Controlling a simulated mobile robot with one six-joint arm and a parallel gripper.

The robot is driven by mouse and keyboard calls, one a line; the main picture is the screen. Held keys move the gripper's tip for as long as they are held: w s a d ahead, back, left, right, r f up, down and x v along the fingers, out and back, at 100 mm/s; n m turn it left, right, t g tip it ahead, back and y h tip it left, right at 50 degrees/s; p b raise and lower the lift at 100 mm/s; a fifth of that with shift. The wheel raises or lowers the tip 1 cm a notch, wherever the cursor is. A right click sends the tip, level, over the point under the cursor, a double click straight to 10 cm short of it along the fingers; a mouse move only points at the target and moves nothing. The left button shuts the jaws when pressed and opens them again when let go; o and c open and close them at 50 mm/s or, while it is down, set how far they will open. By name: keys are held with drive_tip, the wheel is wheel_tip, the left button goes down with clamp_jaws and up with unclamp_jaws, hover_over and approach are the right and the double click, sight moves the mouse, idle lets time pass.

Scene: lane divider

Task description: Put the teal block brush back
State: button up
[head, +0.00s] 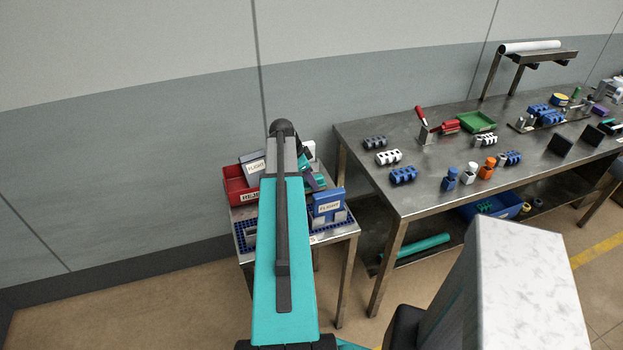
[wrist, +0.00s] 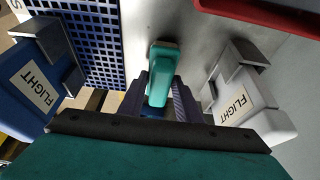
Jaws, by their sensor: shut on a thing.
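The teal block brush (wrist: 165,65) is in the middle of the wrist view, with its rounded teal end showing beyond my fingers. My gripper (wrist: 160,98) is shut on it; the part between the fingers is partly hidden. The brush is over or on a grey metal surface, and I cannot tell whether it touches. A blue block marked FLIGHT (wrist: 32,85) is in a metal bracket to the left. A white block marked FLIGHT (wrist: 243,100) is in another bracket to the right. In the head view my arm hides most of the gripper area.
A blue grid mat (wrist: 92,45) lies beside the blue block. A red bin (head: 238,188) stands at the back left of the small metal table. A larger steel bench (head: 345,140) to the right carries several coloured blocks, a green tray (head: 477,122) and red-handled tools.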

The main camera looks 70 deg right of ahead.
drive_tip(key=shift+f, duration=0.3)
drive_tip(key=o, duration=1)
drive_tip(key=shift+r, duration=0.15)
drive_tip(key=shift+b+v, duration=1.05)
drive_tip(key=shift+v, duration=0.85)
drive_tip(key=b+v, duration=0.2)
drive_tip(key=v, duration=0.8)
drive_tip(key=shift+s, duration=0.1)
